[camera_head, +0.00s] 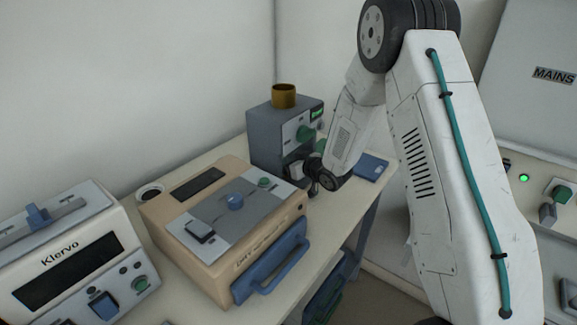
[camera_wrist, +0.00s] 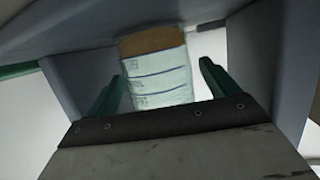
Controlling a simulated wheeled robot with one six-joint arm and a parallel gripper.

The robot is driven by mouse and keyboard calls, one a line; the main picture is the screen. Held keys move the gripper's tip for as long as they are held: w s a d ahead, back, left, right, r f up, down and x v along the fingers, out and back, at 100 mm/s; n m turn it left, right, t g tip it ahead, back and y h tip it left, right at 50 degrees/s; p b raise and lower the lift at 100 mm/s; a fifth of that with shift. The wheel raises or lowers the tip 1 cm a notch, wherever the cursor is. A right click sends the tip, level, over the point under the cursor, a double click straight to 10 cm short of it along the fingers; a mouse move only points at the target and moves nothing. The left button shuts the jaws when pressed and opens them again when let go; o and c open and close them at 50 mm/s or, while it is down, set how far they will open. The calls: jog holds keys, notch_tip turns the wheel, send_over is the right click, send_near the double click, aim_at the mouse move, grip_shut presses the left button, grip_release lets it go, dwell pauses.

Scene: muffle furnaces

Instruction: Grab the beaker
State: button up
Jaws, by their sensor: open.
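The beaker (camera_wrist: 160,82) shows in the wrist view as a pale, see-through vessel with dark graduation marks and a brown area at its far end. It stands within a grey recess. My gripper (camera_wrist: 164,72) is open, with one green finger to each side of the beaker and a gap visible at both sides. In the head view my gripper (camera_head: 322,178) is at the front of a grey machine (camera_head: 268,140). My arm and wrist hide most of the machine's lower front there, and I cannot clearly make out the beaker.
A brown-yellow cup (camera_head: 284,96) sits on top of the grey machine. A beige device (camera_head: 215,245) with a blue handle is in front of it, and a Klervo unit (camera_head: 75,255) is at the left. A blue flat item (camera_head: 371,167) lies right of my gripper on the bench.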

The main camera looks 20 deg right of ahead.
jog(key=c, duration=1.1)
jog(key=shift+c, duration=0.6)
jog(key=shift+r, duration=0.2)
